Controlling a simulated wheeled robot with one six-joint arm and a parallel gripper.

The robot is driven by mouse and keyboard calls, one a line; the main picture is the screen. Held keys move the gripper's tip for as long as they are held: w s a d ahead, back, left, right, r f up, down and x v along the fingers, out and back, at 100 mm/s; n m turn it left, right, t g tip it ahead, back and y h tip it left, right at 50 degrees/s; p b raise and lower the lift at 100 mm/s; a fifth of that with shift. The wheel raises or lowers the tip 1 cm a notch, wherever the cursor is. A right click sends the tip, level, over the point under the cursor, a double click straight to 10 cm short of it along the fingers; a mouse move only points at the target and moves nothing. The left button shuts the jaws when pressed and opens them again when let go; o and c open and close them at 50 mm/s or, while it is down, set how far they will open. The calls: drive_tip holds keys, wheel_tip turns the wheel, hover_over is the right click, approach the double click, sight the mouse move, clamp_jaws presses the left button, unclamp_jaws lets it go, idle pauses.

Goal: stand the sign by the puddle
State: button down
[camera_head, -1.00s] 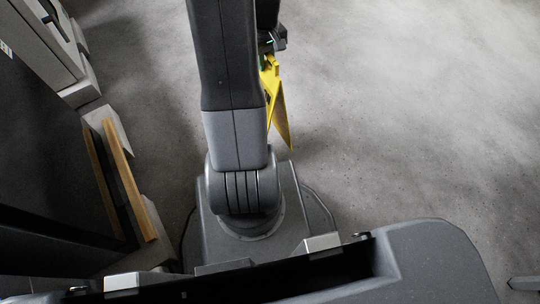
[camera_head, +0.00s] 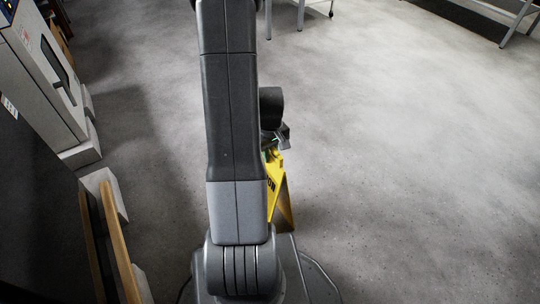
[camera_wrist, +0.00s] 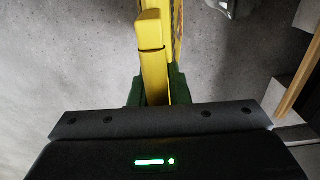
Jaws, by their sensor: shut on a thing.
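The yellow folding sign (camera_head: 284,205) hangs from my gripper (camera_head: 274,150), just right of my arm in the head view. Part of its dark lettering shows, and my arm hides its left side. In the wrist view the sign's yellow top (camera_wrist: 152,58) sits between the green fingers of my gripper (camera_wrist: 155,90), which is shut on it. I cannot tell whether the sign's lower edge touches the floor. I cannot make out a puddle in either view.
A pale oven-like cabinet (camera_head: 42,75) stands at the left. A wooden-edged item (camera_head: 118,245) lies near the lower left. Metal table legs (camera_head: 300,14) show at the top, and another frame (camera_head: 515,22) at the top right. The grey floor (camera_head: 410,150) on the right is clear.

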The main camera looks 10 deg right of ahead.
drive_tip(key=shift+f, duration=0.15)
drive_tip(key=c, duration=1.4)
unclamp_jaws()
drive_tip(key=shift+o, duration=0.2)
wheel_tip(320, 180, up, 12)
drive_tip(key=p, duration=0.4)
drive_tip(key=shift+r, duration=0.2)
drive_tip(key=shift+f+b, duration=1.3)
drive_tip(key=shift+f, duration=3)
